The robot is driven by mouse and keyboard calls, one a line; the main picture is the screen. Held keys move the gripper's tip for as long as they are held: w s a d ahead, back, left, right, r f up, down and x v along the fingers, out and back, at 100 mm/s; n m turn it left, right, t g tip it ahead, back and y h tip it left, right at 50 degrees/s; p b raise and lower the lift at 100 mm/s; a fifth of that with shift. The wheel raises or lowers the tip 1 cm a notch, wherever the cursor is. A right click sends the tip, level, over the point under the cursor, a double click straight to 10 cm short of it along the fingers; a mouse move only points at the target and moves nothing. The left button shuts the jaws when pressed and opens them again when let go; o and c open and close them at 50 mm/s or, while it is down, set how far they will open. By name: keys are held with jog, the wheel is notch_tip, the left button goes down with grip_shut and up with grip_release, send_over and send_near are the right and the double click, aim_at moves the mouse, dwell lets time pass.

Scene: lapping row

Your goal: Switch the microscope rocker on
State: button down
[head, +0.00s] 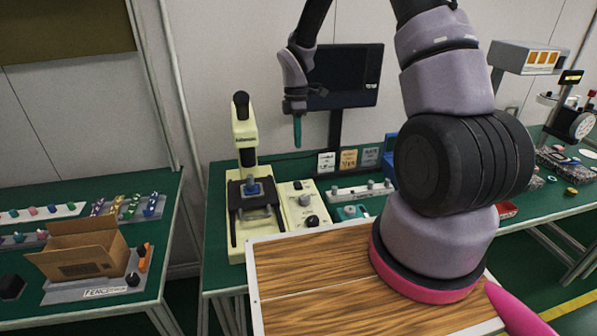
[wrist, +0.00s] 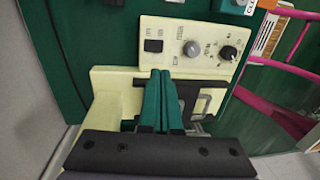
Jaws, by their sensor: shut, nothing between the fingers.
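The cream microscope (head: 245,130) stands on the green bench, with a cream control panel (head: 292,215) at its right. In the wrist view the panel (wrist: 180,65) carries a small black rocker (wrist: 153,45), a grey knob (wrist: 192,48) and a black knob (wrist: 228,52). The rocker's on or off position is too small to tell. My gripper (head: 297,146) points down above the bench, behind and above the panel in the head view. In the wrist view its teal fingers (wrist: 160,73) are together and empty, their tips appearing just below the rocker, with no clear contact.
A monitor (head: 350,75) stands behind my gripper, with small cards (head: 348,160) below it. A grey block with knobs (head: 345,193) lies right of the panel. A cardboard box (head: 85,250) is on the left bench. A wooden board (head: 310,280) is in front.

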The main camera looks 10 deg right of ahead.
aim_at(299, 187)
jog(key=f, duration=0.4)
jog(key=s+f, duration=0.1)
jog(key=f, duration=0.8)
jog(key=shift+s+f, duration=0.35)
jog(key=shift+f, duration=0.05)
jog(key=shift+s+f, duration=0.2)
jog(key=shift+f, duration=0.05)
jog(key=shift+w, duration=0.1)
jog(key=shift+w+r, duration=0.25)
jog(key=shift+w, duration=0.55)
jog(key=shift+r, duration=0.1)
